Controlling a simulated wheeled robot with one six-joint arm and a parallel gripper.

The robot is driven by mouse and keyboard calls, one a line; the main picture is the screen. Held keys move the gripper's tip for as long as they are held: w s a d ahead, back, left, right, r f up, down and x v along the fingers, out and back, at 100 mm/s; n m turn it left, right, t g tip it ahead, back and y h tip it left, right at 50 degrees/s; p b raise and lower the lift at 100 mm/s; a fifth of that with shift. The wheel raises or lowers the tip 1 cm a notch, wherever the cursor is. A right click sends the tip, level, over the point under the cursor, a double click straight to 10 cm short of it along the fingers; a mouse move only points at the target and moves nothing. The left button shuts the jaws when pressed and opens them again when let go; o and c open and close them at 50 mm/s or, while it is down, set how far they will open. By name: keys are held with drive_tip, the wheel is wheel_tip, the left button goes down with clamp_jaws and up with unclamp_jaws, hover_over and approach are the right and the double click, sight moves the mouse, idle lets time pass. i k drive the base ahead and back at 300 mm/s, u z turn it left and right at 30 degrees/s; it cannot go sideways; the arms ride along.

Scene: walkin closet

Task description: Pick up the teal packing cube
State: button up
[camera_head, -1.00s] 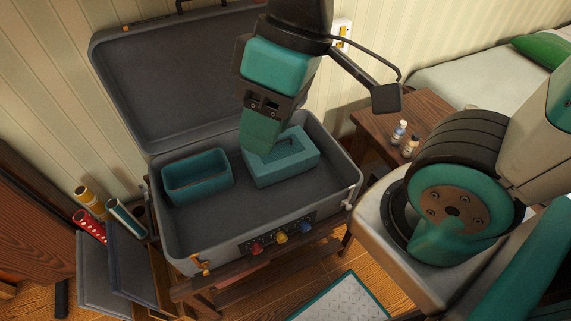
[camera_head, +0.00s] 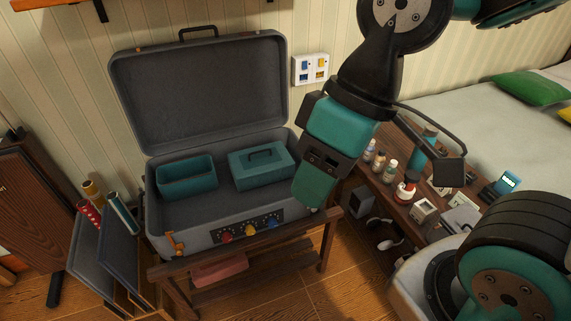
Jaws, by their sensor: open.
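The teal packing cube (camera_head: 262,173), a closed box with a handle on its top, sits in the right part of the open grey suitcase (camera_head: 170,213). My gripper (camera_head: 316,190) points down at the suitcase's right front corner, to the right of the cube and apart from it in the picture. Its jaws are open and I see nothing held in them. The gripper covers part of the suitcase's right side.
An open teal bin (camera_head: 187,178) stands left of the cube. The suitcase rests on a wooden rack (camera_head: 250,254), its lid (camera_head: 205,95) raised behind. A side table (camera_head: 395,188) with several bottles stands right. Rolled tubes (camera_head: 123,212) and flat panels stand left.

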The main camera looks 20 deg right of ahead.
sight(259, 166)
drive_tip(key=z, duration=0.3)
drive_tip(key=i, duration=0.95)
drive_tip(key=u, duration=0.8)
